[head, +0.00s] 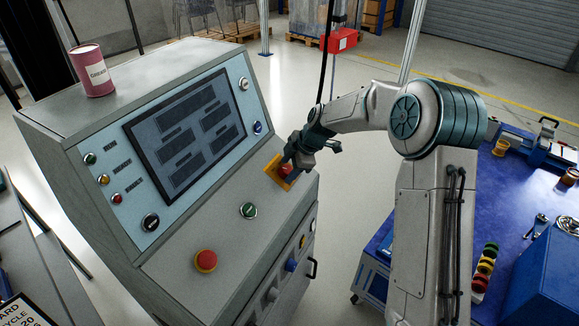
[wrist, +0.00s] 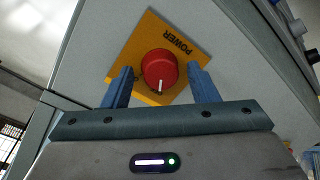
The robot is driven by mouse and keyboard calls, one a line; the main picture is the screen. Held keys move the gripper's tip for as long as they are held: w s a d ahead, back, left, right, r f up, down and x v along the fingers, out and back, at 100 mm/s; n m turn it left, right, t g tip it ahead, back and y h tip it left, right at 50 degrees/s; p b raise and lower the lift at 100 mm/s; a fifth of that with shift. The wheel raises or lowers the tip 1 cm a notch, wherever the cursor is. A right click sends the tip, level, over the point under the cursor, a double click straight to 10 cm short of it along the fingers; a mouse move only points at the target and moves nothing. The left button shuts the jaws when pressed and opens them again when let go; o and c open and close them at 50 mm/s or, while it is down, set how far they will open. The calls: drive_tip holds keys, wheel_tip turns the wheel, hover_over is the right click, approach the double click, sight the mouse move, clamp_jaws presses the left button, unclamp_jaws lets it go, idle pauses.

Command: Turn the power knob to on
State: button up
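The power knob (wrist: 159,68) is a red round knob with a white pointer mark, on a yellow plate marked POWER (wrist: 186,46). In the wrist view the white mark points down toward my gripper's body. My gripper (wrist: 161,86) is open, with one blue finger on each side of the knob and gaps showing between fingers and knob. In the head view my gripper (head: 291,168) is at the knob (head: 285,169) on the right part of the console's sloped panel (head: 180,255) and partly hides it.
A screen (head: 185,133) with small buttons stands above. A pink can (head: 92,70) is on top of the console. A blue table (head: 520,215) with tools is at right.

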drive_tip(key=c, duration=0.8)
drive_tip(key=shift+o, duration=0.2)
drive_tip(key=m+b, duration=0.2)
drive_tip(key=m, duration=0.3)
drive_tip(key=shift+d+f+m+b, duration=0.1)
drive_tip(key=shift+f+m+b, duration=0.05)
drive_tip(key=shift+m+b, duration=0.2)
drive_tip(key=m+y+b, duration=0.1)
drive_tip(key=m, duration=0.5)
drive_tip(key=o, duration=1)
drive_tip(key=shift+d, duration=0.1)
